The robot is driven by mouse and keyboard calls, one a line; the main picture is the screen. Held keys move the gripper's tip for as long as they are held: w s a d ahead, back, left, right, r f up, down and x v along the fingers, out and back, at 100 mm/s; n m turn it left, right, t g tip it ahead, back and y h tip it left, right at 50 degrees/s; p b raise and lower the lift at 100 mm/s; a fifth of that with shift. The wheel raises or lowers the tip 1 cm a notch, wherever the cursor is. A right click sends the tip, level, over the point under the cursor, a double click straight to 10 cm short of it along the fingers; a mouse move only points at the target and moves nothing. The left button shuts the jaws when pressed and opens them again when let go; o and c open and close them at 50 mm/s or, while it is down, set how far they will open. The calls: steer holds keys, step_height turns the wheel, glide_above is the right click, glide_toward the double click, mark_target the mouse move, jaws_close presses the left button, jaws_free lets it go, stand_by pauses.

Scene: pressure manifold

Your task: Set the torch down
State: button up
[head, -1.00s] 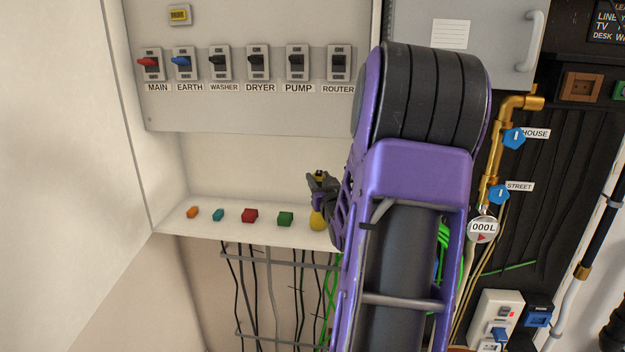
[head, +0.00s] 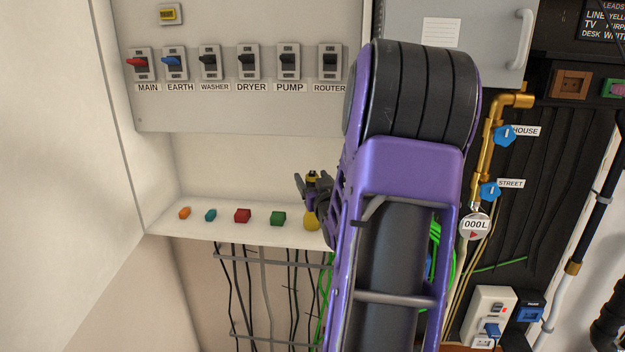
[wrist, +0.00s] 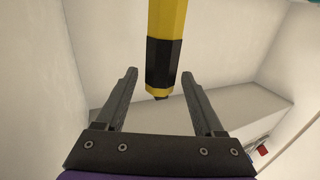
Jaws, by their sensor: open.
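The torch is yellow with a black section; its upper end (head: 312,178) shows above the shelf in the head view. In the wrist view the torch (wrist: 166,35) runs down from the top edge, its black end between my fingers. My gripper (head: 309,188) is open around it; in the wrist view the fingers of my gripper (wrist: 159,75) stand apart with gaps on both sides. A rounded yellow part (head: 311,220) shows at the shelf just below my fingers. Whether it belongs to the torch is hard to tell, as my gripper covers the middle.
The white shelf (head: 210,222) carries an orange piece (head: 184,213), a teal piece (head: 210,215), a red block (head: 242,215) and a green block (head: 278,218). A switch panel (head: 230,112) is above. Brass pipework (head: 484,150) with blue valves is at the right.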

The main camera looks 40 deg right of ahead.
steer(key=v, duration=1.2)
